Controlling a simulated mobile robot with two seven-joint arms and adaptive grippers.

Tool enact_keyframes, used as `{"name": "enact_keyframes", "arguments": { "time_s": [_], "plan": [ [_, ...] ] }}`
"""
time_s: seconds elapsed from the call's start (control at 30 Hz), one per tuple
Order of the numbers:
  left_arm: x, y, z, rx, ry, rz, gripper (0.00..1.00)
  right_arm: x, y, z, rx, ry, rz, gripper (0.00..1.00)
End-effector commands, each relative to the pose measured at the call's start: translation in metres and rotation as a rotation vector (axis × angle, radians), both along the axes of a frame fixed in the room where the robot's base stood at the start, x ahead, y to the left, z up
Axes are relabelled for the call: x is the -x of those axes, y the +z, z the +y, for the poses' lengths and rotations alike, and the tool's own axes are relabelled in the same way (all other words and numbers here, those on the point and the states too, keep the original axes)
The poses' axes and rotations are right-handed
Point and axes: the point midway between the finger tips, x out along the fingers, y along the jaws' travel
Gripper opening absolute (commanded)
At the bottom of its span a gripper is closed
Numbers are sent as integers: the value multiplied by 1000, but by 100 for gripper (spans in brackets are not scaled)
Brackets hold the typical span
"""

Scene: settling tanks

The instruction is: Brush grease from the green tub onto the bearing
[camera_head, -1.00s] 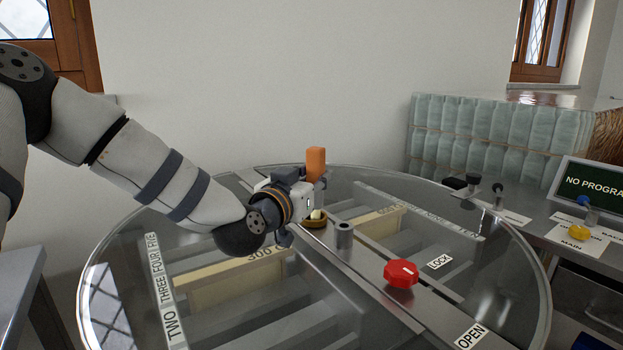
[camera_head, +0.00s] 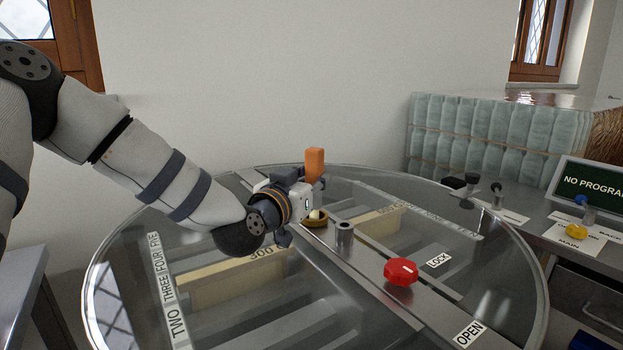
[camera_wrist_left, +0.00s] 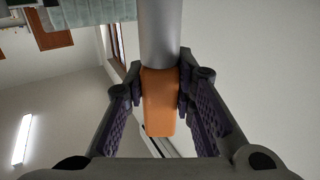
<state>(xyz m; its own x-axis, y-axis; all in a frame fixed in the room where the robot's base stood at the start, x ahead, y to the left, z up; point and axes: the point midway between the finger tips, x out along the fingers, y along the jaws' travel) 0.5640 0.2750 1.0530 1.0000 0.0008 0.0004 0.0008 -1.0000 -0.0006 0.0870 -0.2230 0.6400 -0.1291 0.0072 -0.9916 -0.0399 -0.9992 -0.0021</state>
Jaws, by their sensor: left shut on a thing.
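My left gripper (camera_head: 314,188) is shut on a brush with an orange handle (camera_head: 314,163), which stands upright above the round tank lid. In the left wrist view the orange handle (camera_wrist_left: 159,105) and a grey metal sleeve (camera_wrist_left: 160,30) sit between the fingers. A brass-coloured ring, apparently the bearing (camera_head: 314,222), lies just below the gripper on the lid's metal bar. A pale cream tip or blob shows at the ring; I cannot tell whether it is bristles or grease, or whether it touches. I do not see the green tub. My right gripper is out of view.
A grey metal post (camera_head: 344,234) stands close to the ring on its right. A red knob (camera_head: 401,271) is nearer on the same bar. The glass lid (camera_head: 290,325) is clear in front. A console with small levers (camera_head: 497,196) and a screen stands at the right.

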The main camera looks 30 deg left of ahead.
Motion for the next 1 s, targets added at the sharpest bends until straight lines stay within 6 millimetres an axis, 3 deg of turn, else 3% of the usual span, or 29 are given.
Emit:
{"name": "enact_keyframes", "arguments": {
  "time_s": [0.27, 0.77, 1.0],
  "plan": [
    [-7, -1, -5, 1, 0, 1, 0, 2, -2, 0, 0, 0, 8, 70],
    [7, 0, 3, 2, 0, 1, 0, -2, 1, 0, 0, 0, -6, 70],
    [3, -2, 2, 1, 0, 3, 0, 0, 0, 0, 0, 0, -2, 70]
  ]
}}
